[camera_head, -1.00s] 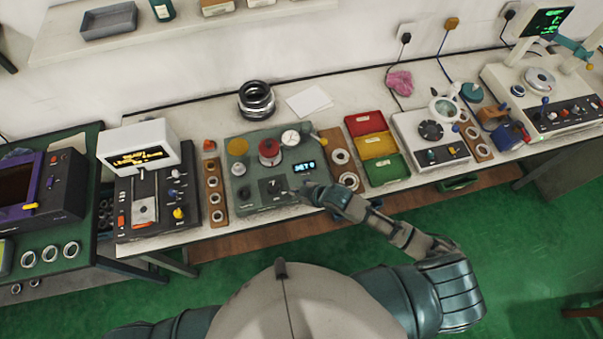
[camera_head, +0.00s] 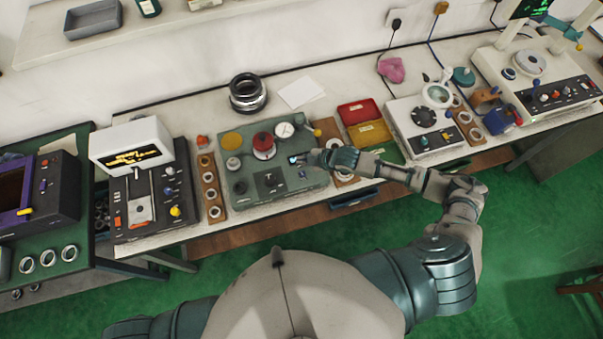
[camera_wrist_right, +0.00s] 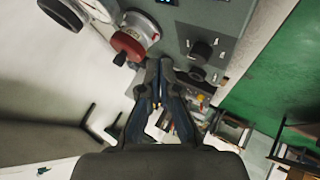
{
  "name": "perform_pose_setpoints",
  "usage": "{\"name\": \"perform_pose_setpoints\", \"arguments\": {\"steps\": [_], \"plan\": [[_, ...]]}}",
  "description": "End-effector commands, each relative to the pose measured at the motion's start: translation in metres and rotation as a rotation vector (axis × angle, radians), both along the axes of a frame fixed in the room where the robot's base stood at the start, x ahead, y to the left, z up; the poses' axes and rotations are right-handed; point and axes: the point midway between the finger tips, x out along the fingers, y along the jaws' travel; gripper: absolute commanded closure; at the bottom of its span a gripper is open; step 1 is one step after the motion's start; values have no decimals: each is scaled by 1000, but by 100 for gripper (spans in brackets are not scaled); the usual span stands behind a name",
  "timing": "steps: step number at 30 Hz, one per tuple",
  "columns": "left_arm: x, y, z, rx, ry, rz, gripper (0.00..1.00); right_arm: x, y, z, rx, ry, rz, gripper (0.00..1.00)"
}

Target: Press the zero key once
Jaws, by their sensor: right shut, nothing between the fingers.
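The grey-green bench device (camera_head: 240,190) stands in the middle of the table. It carries a yellow disc (camera_head: 231,141), a red knob (camera_head: 263,143), a white dial (camera_head: 284,130) and black knobs on its front. My right gripper (camera_head: 303,159) is over the device's right part, shut and empty, and hides most of its small lit display (camera_head: 293,160). In the right wrist view the closed fingertips (camera_wrist_right: 158,66) appear between the red knob (camera_wrist_right: 130,43) and a black knob (camera_wrist_right: 202,49). I cannot make out the zero key or any contact. My left gripper is not in view.
A wooden ring holder (camera_head: 210,187) stands left of the device; another is partly hidden by my right arm. Red, yellow and green bins (camera_head: 358,112) stand to the right. A black ring stack (camera_head: 247,94) and a white sheet (camera_head: 301,92) lie behind.

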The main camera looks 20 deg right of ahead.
Motion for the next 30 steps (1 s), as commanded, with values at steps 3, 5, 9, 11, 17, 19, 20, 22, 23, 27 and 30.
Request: {"name": "perform_pose_setpoints", "arguments": {"steps": [3, 5, 9, 11, 17, 19, 20, 22, 23, 27, 30], "plan": [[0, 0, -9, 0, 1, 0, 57, 0, 0, -12, 0, 2, -1, 100], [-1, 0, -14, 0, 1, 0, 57, 0, 0, -19, 0, 2, -1, 100], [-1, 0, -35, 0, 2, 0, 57, 0, 0, -39, 0, 2, -1, 100], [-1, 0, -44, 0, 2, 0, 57, 0, 0, -48, 0, 2, -1, 100], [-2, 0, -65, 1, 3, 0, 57, -1, 0, -72, 0, 3, -1, 100], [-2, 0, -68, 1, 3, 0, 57, 0, 0, -78, 0, 2, -1, 100], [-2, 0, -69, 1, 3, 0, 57, 0, 0, -80, 0, 2, -1, 100], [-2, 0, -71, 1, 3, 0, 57, 0, 0, -83, -1, 2, -1, 100], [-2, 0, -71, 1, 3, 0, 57, 0, 0, -84, 0, 2, -1, 100], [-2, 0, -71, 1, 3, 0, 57, 0, 0, -85, -1, 0, -1, 100], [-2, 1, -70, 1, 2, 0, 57, 0, -1, -84, 0, 1, -1, 100]]}}
